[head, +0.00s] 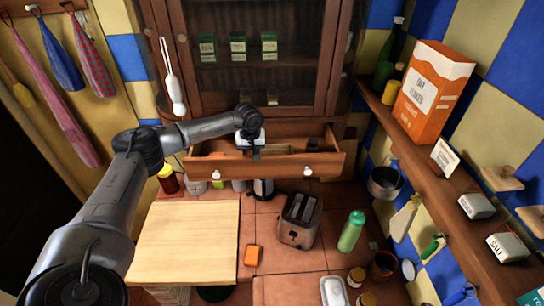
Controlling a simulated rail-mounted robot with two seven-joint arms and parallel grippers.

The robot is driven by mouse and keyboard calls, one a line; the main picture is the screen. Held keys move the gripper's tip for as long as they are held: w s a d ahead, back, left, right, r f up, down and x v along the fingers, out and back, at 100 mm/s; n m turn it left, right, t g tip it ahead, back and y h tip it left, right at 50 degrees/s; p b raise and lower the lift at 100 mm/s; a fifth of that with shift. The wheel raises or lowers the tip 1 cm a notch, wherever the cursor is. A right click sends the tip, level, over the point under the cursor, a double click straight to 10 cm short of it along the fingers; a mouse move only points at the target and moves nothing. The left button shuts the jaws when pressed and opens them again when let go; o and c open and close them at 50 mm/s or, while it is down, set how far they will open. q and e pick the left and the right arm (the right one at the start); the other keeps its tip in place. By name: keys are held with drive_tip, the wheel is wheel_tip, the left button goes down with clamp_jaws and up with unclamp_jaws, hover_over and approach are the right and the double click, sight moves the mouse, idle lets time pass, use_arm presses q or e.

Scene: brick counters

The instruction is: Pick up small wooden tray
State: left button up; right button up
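A wooden drawer (325,161) stands open under the glass-fronted cabinet. A lighter brown wooden piece (276,149) shows inside it, partly hidden by my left gripper; it may be the small wooden tray, but I cannot tell. My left gripper (256,155) points down over the middle of the drawer, its fingers small and dark. I cannot tell whether they are open or touch anything. My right gripper is not in view.
A large pale wooden board (185,240) lies on the tiled counter at left. A toaster (300,220), an orange block (252,255) and a green bottle (351,232) stand to its right. A shelf (440,180) with an orange box (431,90) runs along the right wall.

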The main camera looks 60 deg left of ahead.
use_arm(q)
drive_tip(key=shift+f, duration=0.25)
idle(0.4)
drive_tip(key=shift+c, duration=0.4)
clamp_jaws()
